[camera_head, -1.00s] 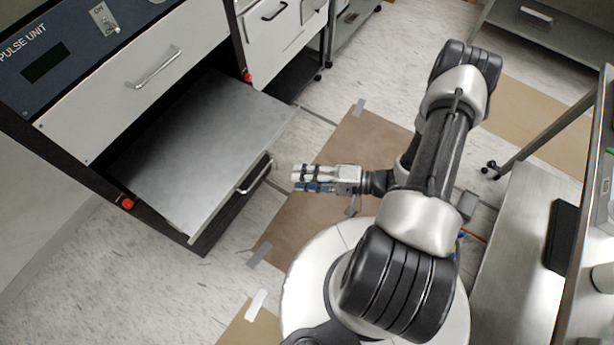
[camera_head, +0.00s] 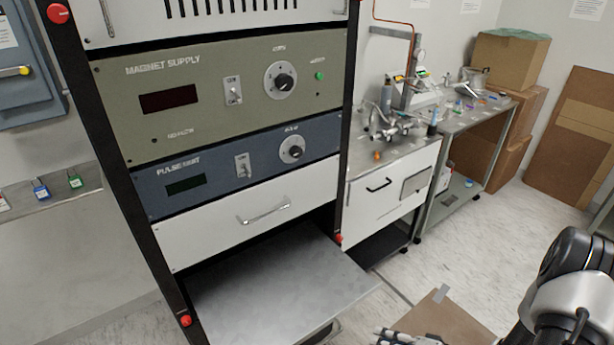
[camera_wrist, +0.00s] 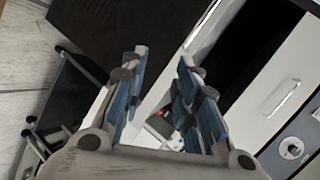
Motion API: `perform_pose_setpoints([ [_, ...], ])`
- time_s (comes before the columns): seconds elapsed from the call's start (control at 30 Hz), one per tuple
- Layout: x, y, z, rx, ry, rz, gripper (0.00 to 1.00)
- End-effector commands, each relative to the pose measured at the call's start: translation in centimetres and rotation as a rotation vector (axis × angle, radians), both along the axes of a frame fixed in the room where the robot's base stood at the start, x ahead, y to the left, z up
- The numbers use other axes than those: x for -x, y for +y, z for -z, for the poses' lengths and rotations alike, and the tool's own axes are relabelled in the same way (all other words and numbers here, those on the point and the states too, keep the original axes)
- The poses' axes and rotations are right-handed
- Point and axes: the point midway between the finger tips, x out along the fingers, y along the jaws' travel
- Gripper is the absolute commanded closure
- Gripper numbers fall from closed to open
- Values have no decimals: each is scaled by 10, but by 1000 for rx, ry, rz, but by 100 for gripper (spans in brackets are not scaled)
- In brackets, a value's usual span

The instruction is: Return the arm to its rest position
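My gripper (camera_wrist: 160,95) shows in the wrist view with its blue-padded fingers apart and nothing between them. In the head view only a small part of my gripper (camera_head: 395,338) shows at the bottom edge, right of the pulled-out drawer (camera_head: 285,285), and its fingertips are hard to make out. My arm (camera_head: 572,290) rises at the lower right of the head view, bent, with most of it cut off by the frame. The gripper appears clear of the drawer and holds nothing.
The instrument rack has a closed white drawer (camera_head: 245,215) above the pulled-out one. A steel bench (camera_head: 405,155) with lab gear stands behind, and cardboard boxes (camera_head: 505,65) are at the back right.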

Motion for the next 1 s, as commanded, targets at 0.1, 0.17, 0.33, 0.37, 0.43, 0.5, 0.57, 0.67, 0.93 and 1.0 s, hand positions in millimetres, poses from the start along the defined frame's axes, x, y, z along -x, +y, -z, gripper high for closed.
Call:
perform_pose_setpoints([
  [0.1,-40,-36,-29,306,-43,1,72],
  [0.17,-55,-52,-47,445,-55,7,72],
  [0.33,-82,-88,-116,785,-67,41,72],
  [0.37,-84,-92,-129,835,-65,49,72],
  [0.43,-84,-99,-163,941,-57,68,72],
  [0.5,-79,-101,-195,1030,-42,88,72],
  [0.57,-71,-100,-222,1090,-25,103,72],
  [0.67,-49,-91,-263,1161,8,120,72],
  [0.93,45,-30,-332,1176,99,73,72],
  [1.0,73,-8,-340,1146,113,29,72],
])
